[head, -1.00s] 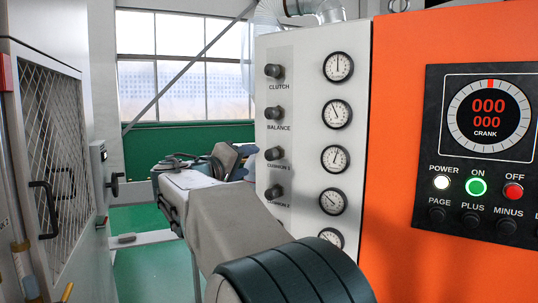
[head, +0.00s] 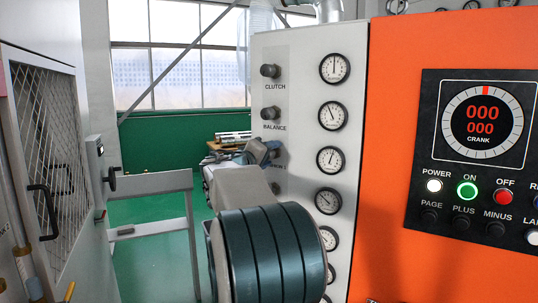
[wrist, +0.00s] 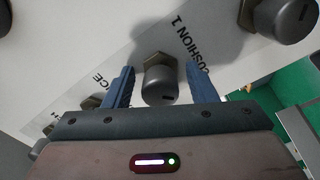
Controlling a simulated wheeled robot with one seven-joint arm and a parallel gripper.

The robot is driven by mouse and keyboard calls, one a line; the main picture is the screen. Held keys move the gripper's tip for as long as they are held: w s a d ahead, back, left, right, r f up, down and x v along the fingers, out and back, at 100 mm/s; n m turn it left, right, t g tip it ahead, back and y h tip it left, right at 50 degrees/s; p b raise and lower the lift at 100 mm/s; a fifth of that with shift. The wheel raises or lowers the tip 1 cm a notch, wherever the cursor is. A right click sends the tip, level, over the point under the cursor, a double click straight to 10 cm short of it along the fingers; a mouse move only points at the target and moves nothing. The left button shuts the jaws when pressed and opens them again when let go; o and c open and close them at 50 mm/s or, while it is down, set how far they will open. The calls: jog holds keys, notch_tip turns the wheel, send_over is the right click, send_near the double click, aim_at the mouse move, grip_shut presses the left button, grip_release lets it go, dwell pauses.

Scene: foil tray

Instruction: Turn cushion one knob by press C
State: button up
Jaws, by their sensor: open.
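The cushion 1 knob (wrist: 161,82) is a dark round knob on a hex collar on the pale panel of the press. Its label, CUSHION 1 (wrist: 187,48), is beside it in the wrist view. My gripper (wrist: 160,70) is open, with one blue finger on each side of this knob. I cannot tell whether either finger touches it. In the head view my gripper (head: 262,152) is at the panel and hides this knob and part of its label.
The balance knob (head: 269,113) and clutch knob (head: 270,71) are above. The cushion 2 knob (wrist: 286,19) is close by on the other side. Round gauges (head: 330,160) line the panel's right.

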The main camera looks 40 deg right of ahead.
jog(key=c, duration=1)
jog(key=n+b, duration=0.1)
jog(key=n, duration=0.3)
jog(key=shift+b, duration=0.4)
jog(key=n, duration=0.5)
jog(key=n+p, duration=0.1)
jog(key=n, duration=0.4)
jog(key=shift+r+n, duration=0.15)
jog(key=shift+n, duration=0.25)
jog(key=n+p, duration=0.2)
jog(key=n, duration=0.2)
jog(key=shift+n+p, duration=0.3)
jog(key=shift+n, duration=0.1)
